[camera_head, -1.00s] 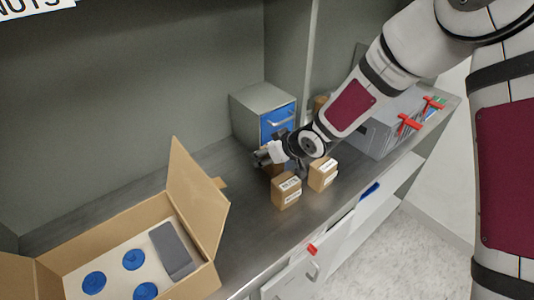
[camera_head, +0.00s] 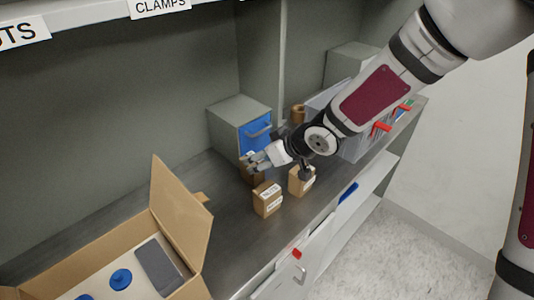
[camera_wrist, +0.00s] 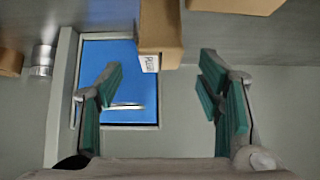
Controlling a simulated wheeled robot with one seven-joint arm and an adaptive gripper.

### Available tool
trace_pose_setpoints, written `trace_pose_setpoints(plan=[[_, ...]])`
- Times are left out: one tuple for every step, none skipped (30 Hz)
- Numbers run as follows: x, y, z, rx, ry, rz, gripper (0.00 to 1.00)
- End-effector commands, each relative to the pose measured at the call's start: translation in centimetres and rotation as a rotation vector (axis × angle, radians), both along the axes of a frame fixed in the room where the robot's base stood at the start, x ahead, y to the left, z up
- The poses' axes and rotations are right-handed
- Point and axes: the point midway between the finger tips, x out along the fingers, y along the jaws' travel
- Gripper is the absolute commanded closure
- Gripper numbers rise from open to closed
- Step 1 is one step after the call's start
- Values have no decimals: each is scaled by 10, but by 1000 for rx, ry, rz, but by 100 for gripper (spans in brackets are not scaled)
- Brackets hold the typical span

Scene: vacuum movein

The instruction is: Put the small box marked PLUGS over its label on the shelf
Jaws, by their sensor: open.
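Three small cardboard boxes stand on the grey counter (camera_head: 228,225). The front box (camera_head: 267,200) and the right box (camera_head: 307,185) carry white labels too small to read in the head view. A third box (camera_head: 250,177) stands behind, partly hidden by my gripper (camera_head: 260,161). In the wrist view a box (camera_wrist: 160,25) has a small label that seems to read PLUGS. It lies at the top, between the lines of my open fingers (camera_wrist: 163,90), which appear empty. Shelf labels CLAMPS (camera_head: 160,6) and one ending in UTS (camera_head: 22,33) show; no PLUGS shelf label is visible.
A grey cabinet with a blue drawer front (camera_head: 256,135) stands just behind my gripper. An open carton (camera_head: 180,215) with blue round items is at the left. A bin with red-handled tools (camera_head: 382,128) stands at the right. Bare counter lies between carton and boxes.

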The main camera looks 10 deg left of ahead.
Motion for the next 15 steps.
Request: trace_pose_setpoints(plan=[[-3, -5, 6, 1, -1, -3, 39], [-4, -6, 8, 1, -1, -3, 39], [-6, -8, 11, 0, 1, -2, 39], [-7, -9, 12, 0, 1, -2, 39], [-8, -10, 13, 1, 1, -1, 39], [-9, -11, 14, 1, 1, -1, 39], [-9, -12, 15, 1, 1, -1, 39], [-9, -12, 16, 1, 1, -1, 39], [-10, -13, 16, 1, 1, -1, 39], [-10, -13, 16, 0, 1, -1, 39], [-10, -13, 16, 0, 1, -1, 39], [-10, -13, 16, 0, 1, -1, 39], [-10, -13, 16, 1, 1, 0, 39], [-10, -13, 16, 1, 1, 0, 39], [-10, -13, 16, 0, 1, -1, 39]])
